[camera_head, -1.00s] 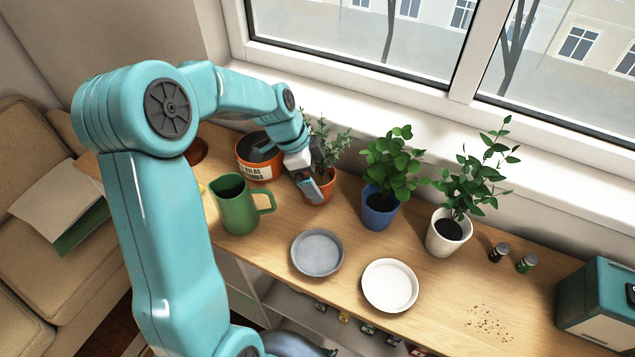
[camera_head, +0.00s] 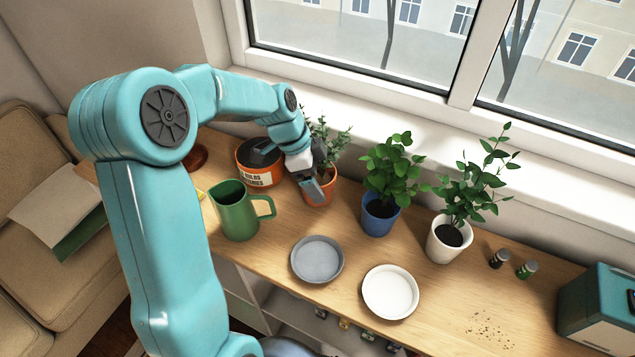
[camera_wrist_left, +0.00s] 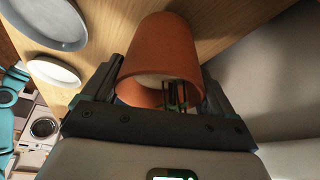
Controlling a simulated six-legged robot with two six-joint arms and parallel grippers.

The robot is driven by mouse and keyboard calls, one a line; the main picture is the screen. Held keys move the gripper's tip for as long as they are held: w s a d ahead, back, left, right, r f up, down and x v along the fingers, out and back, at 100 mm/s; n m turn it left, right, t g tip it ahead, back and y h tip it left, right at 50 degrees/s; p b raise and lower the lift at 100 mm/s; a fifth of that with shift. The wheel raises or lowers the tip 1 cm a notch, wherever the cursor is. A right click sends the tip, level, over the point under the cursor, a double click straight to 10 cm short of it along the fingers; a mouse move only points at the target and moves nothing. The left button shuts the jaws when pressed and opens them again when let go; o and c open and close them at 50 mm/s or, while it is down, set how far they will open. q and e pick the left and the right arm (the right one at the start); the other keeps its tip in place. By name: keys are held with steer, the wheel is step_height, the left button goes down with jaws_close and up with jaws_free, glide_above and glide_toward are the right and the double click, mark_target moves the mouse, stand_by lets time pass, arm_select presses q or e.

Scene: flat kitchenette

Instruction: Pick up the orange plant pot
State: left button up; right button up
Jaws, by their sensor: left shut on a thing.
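The orange plant pot (camera_head: 319,191) holds a leafy green plant (camera_head: 325,143) and stands on the wooden counter, left of the blue pot. My left gripper (camera_head: 319,180) is at the pot and partly covers it. In the left wrist view the orange pot (camera_wrist_left: 162,58) sits between the two dark fingers of my left gripper (camera_wrist_left: 162,88), which is shut on it. I cannot tell whether the pot's base touches the counter. My right gripper does not show.
A green jug (camera_head: 237,212) and an orange labelled tub (camera_head: 262,178) stand close on the left. The blue pot (camera_head: 378,218) and white pot (camera_head: 443,243) stand to the right. A grey dish (camera_head: 317,260) and white dish (camera_head: 390,292) lie in front. The window wall is behind.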

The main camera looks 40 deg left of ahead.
mark_target(317, 180)
arm_select(q)
step_height(317, 180, up, 18)
steer(key=shift+s+p, duration=0.25)
steer(key=shift+p, duration=0.05)
